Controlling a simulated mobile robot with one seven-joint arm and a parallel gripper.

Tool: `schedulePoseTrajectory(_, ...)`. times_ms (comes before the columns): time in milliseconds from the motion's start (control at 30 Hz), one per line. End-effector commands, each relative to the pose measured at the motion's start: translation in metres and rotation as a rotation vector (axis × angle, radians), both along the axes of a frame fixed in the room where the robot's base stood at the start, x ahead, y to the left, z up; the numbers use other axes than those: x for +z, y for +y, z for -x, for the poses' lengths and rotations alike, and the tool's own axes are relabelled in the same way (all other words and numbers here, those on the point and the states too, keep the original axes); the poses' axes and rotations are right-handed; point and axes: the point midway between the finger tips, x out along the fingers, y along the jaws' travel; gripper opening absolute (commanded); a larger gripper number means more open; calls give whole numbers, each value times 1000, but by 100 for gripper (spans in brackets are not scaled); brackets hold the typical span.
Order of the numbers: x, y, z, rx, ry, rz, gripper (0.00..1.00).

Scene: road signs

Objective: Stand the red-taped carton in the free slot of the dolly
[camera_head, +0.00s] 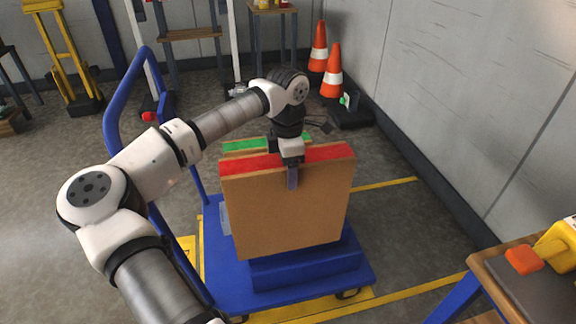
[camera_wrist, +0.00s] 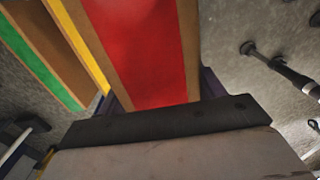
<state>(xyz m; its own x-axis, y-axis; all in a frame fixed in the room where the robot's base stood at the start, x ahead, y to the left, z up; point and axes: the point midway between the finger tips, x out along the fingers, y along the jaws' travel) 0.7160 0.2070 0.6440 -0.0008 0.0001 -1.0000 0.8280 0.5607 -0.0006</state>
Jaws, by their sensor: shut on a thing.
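The red-taped carton (camera_head: 287,212) is a flat brown box with a wide red tape strip along its top edge. In the head view it is upright over the blue dolly (camera_head: 217,270), slightly tilted. My gripper (camera_head: 291,178) is shut on its top edge from above, with one finger showing on the near face. In the wrist view the red tape (camera_wrist: 140,45) fills the middle, under the gripper. A green-taped carton (camera_head: 240,145) stands behind it; a yellow strip shows between them in the wrist view. The carton's lower edge meets or overlaps a blue raised part; I cannot tell whether it touches.
The dolly's blue handle (camera_head: 110,125) rises at the left. A bench (camera_head: 520,290) with a yellow tool stands at the lower right. Orange cones (camera_head: 332,72) stand by the wall at the back. Floor to the right of the dolly is clear.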

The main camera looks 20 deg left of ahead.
Motion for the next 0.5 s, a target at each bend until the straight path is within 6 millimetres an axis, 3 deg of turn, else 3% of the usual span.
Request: schedulePoseTrajectory(500, -62, 0, 0, -2, -2, 1, 0)
